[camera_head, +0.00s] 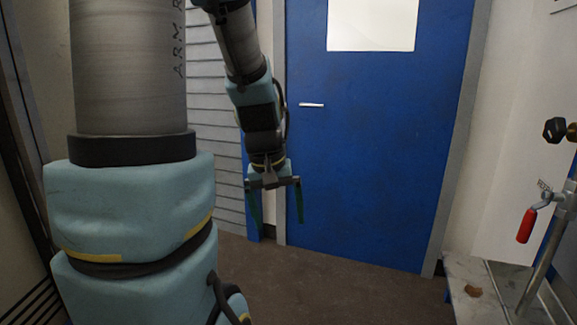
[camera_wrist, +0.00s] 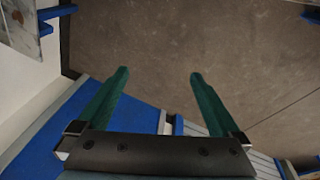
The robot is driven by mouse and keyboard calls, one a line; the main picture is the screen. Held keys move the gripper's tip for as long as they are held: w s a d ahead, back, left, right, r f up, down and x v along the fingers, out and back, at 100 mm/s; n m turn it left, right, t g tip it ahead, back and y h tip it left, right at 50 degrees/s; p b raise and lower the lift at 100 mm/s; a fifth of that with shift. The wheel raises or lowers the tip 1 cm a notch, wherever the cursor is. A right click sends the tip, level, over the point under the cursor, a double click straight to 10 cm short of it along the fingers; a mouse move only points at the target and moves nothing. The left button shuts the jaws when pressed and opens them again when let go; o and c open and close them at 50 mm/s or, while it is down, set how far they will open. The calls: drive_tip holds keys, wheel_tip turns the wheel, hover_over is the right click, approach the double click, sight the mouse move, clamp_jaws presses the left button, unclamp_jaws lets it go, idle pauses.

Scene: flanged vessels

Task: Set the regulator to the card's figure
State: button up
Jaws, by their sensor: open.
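My gripper (camera_head: 277,222) hangs down in front of the blue door, fingers apart and empty. Its two green fingers also show in the wrist view (camera_wrist: 160,74), with only floor between them. A black knob (camera_head: 554,130) on a brass-coloured fitting is at the right edge of the head view, far to the right of my gripper. It may belong to the regulator, but the rest is cut off. A pale sheet (camera_head: 566,4) is partly in view at the top right corner. I cannot tell whether it is the card, and no figure is readable.
A red-handled lever (camera_head: 526,226) sits on pipework at the right, above a pale stained surface (camera_head: 465,283). The blue door (camera_head: 375,150) has a silver handle (camera_head: 312,105) and a white panel (camera_head: 372,24). Brown floor (camera_head: 335,290) lies clear in front of the door.

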drive_tip(key=s+a+f+m+y, duration=0.1)
drive_tip(key=s+a+f, duration=0.1)
drive_tip(key=s+a, duration=0.1)
drive_tip(key=shift+s+a+f, duration=0.4)
drive_tip(key=shift+a, duration=0.4)
drive_tip(key=shift+c, duration=0.2)
idle(1.5)
